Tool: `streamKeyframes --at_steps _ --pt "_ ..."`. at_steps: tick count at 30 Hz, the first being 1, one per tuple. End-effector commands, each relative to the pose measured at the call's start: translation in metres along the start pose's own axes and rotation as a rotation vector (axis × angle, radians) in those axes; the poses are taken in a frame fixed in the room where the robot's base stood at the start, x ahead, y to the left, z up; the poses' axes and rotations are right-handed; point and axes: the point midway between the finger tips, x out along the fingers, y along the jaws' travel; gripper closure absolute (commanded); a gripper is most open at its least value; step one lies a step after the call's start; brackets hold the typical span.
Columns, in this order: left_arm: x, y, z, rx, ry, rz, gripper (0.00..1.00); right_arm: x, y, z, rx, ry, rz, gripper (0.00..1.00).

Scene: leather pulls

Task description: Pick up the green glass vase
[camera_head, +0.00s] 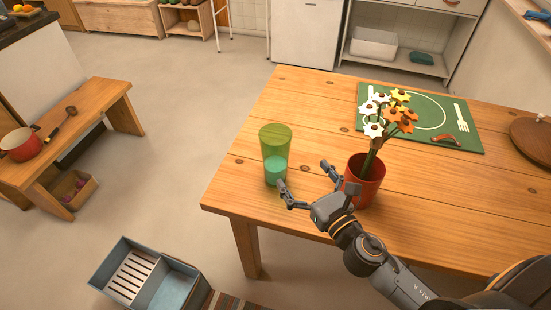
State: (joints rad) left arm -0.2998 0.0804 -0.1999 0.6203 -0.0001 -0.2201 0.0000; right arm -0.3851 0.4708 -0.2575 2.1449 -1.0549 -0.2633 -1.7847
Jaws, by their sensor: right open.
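The green glass vase (275,150) stands upright near the left edge of the wooden table (430,200). It is see-through, with a teal lower part. My right gripper (303,174) is open and empty, just to the right of the vase. One fingertip is close to the vase's lower right side; I cannot tell whether it touches. The other finger points up and away, nearer the flower pot. My left gripper is not in view.
A red pot (366,180) with white, yellow and orange flowers stands close to my right gripper. A green placemat (440,122) with a fork lies behind it. A round wooden board (532,140) is at the right.

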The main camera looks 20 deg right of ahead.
Motion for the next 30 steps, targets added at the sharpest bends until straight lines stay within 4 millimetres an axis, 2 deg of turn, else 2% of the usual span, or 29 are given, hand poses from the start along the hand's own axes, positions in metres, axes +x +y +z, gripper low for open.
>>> streamKeyframes --at_steps 3,9,17,25,30 --pt "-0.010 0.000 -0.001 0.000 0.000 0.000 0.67 0.024 0.000 0.005 0.002 -0.004 -0.002 0.00" --pt "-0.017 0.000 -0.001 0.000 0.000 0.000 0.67 0.059 -0.001 0.003 0.005 -0.001 -0.004 0.00" --pt "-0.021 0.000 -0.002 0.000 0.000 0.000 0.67 0.078 0.001 0.003 0.008 0.000 -0.004 0.00" --pt "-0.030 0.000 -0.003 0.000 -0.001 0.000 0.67 0.116 0.005 0.005 0.007 -0.001 -0.005 0.00" --pt "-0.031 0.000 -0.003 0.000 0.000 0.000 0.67 0.125 0.005 0.004 0.009 0.001 -0.003 0.00"
